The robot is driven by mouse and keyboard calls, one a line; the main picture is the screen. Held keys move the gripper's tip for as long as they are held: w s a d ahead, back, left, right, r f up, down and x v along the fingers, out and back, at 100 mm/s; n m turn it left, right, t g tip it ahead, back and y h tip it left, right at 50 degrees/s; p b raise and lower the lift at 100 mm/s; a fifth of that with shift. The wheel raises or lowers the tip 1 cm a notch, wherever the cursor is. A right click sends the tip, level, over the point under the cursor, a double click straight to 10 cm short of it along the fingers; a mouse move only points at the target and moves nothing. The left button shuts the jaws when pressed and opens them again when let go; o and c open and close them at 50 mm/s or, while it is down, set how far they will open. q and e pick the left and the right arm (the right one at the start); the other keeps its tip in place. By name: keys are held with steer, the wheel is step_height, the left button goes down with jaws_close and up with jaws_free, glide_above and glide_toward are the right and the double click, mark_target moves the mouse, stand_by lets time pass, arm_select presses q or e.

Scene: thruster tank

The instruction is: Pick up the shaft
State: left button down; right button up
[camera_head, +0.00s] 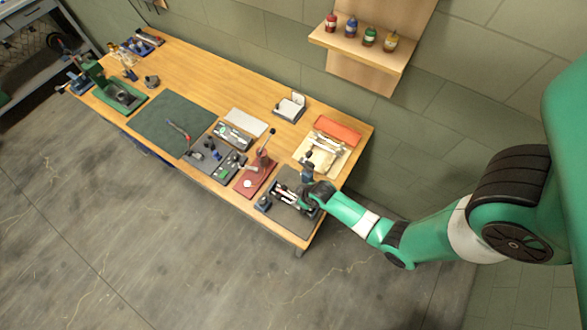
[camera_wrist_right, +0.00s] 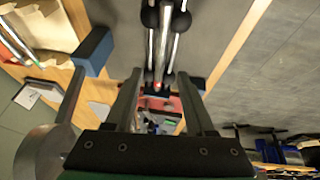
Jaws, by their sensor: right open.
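Silver rods with dark fittings, the shaft likely among them, lie at the dark grey tray (camera_head: 287,217) near the front right corner of the workbench. I cannot tell for sure which one is the shaft. In the right wrist view, a long silver rod (camera_wrist_right: 165,45) with black round parts beside it runs away from between my fingers. My right gripper (camera_head: 312,196) is over the right part of this tray. In the wrist view its two fingers (camera_wrist_right: 160,85) are apart, one on each side of the rods, with no clear grip. My left gripper is not in view.
A red-brown fixture (camera_head: 257,175) with an upright lever stands left of the tray. A cream tray of parts (camera_head: 322,153) and an orange tray (camera_head: 338,130) lie behind it. A green mat (camera_head: 170,122) farther left is mostly clear. The bench's front edge is close.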

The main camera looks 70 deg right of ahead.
mark_target(294, 198)
steer(key=b+x, duration=0.2)
steer(key=x, duration=0.3)
steer(key=shift+s, duration=0.15)
steer(key=shift+a, duration=0.1)
jaws_close()
steer(key=shift+r, duration=0.1)
stand_by(0.9)
